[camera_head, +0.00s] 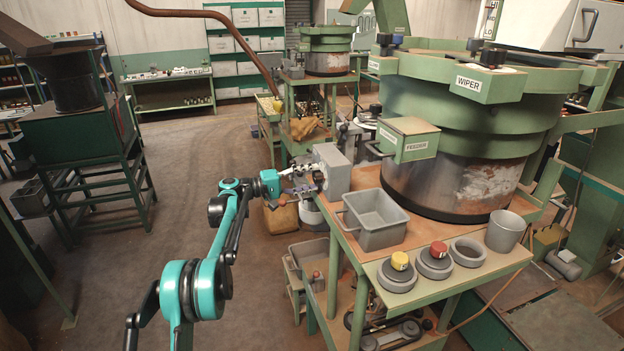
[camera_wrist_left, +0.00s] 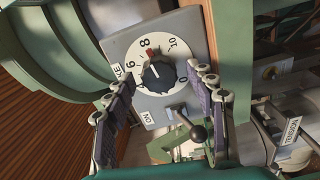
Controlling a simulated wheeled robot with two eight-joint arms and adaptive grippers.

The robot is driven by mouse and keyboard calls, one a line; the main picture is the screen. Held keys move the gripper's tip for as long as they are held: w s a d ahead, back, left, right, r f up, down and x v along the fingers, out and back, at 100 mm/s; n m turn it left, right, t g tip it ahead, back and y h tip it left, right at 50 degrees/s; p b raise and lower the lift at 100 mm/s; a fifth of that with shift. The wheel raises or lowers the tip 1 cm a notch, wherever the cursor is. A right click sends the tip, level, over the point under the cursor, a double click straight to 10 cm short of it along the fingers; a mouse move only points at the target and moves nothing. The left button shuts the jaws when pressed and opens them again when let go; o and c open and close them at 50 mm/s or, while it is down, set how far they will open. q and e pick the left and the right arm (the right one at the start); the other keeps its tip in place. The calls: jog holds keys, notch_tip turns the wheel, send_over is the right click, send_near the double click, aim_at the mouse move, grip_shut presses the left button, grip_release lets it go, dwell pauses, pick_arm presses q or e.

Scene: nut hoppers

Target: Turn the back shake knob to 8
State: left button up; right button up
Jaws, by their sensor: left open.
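The shake knob (camera_wrist_left: 157,71) is a dark round knob on a white numbered dial, on a grey box (camera_wrist_left: 191,27). A red mark shows at the knob's edge near the 8; whether it lines up exactly is too small to tell. In the head view the grey box (camera_head: 334,170) stands at the left edge of the machine's table. My left gripper (camera_head: 302,182) is just left of the box, facing it. In the left wrist view its open fingers (camera_wrist_left: 161,80) appear on either side of the dial, with no visible hold on the knob. The left finger partly covers the label.
A lever with a black ball (camera_wrist_left: 197,132) sits below the dial near the right finger. A grey bin (camera_head: 374,222) and a large green hopper (camera_head: 465,130) stand on the table.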

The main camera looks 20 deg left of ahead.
pick_arm(q)
jog(key=v, duration=1.1)
jog(key=shift+s, duration=0.1)
jog(key=s+d+f+m+g+y+b, duration=0.1)
jog(key=s+d+f+g+y+b, duration=0.35)
jog(key=s+d, duration=1.05)
jog(key=s+d+f+m+t+y+b, duration=0.1)
jog(key=s+f+m+y+b, duration=0.3)
jog(key=s+f, duration=1.8)
jog(key=s+y+b, duration=0.4)
jog(key=y+b, duration=0.1)
jog(key=y, duration=0.1)
jog(key=shift+m+t, duration=0.3)
jog(key=shift+t, duration=0.05)
jog(key=shift+s+d+f+y, duration=0.1)
jog(key=shift+d+f+y, duration=0.05)
jog(key=shift+y, duration=0.1)
jog(key=shift+c, duration=0.4)
